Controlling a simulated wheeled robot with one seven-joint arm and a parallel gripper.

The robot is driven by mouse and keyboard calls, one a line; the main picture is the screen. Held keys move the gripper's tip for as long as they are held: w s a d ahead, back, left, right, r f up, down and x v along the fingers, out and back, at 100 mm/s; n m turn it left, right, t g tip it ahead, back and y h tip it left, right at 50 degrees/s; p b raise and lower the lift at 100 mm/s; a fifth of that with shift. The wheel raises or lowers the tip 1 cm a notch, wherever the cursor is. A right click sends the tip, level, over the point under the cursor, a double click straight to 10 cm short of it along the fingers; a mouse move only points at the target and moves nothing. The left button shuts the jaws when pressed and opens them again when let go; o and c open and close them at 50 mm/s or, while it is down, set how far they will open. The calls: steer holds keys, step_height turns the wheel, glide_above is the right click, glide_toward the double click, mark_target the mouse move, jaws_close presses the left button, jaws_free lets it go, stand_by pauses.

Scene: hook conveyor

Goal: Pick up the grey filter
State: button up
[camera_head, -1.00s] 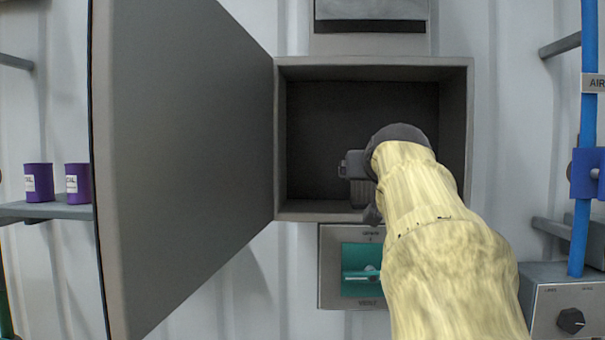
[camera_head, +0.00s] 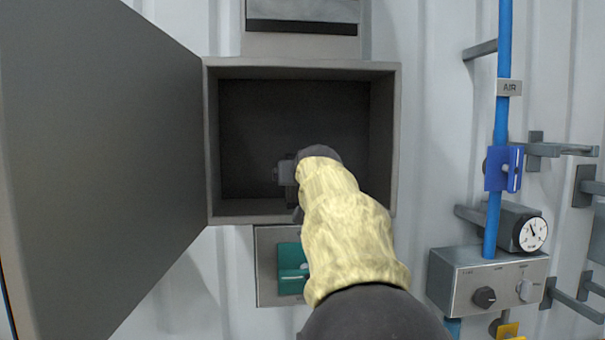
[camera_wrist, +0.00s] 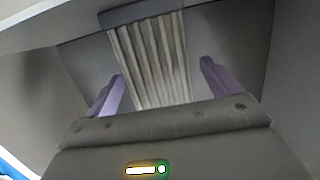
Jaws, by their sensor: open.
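The grey filter (camera_wrist: 150,60) shows in the wrist view as a pleated block with a darker grey cap along its top edge. It stands inside the open cabinet (camera_head: 388,140). My gripper's two purple fingers (camera_wrist: 160,88) are open, one on each side of the filter's lower part, with visible gaps between fingers and pleats. The filter's bottom end is hidden behind my gripper body in the wrist view. In the head view my arm reaches into the cabinet, and a grey part of my gripper (camera_head: 286,172) shows; the filter is hidden there.
The cabinet door (camera_head: 95,150) stands wide open on the left. A teal switch panel (camera_head: 291,262) sits just below the cabinet. To the right are a blue air pipe (camera_head: 500,130), a control box (camera_head: 485,282) and a gauge (camera_head: 532,234).

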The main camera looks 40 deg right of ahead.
steer(key=shift+p+x, duration=0.55)
steer(key=shift+x, duration=0.5)
steer(key=shift+d, duration=0.1)
steer(key=shift+w, duration=0.1)
steer(key=c, duration=1.1)
steer(key=shift+c, duration=0.2)
step_height(320, 180, up, 9)
steer(key=shift+d+r, duration=0.1)
steer(key=shift+w+r, duration=0.15)
steer(key=shift+r, duration=0.25)
steer(key=shift+s, duration=0.25)
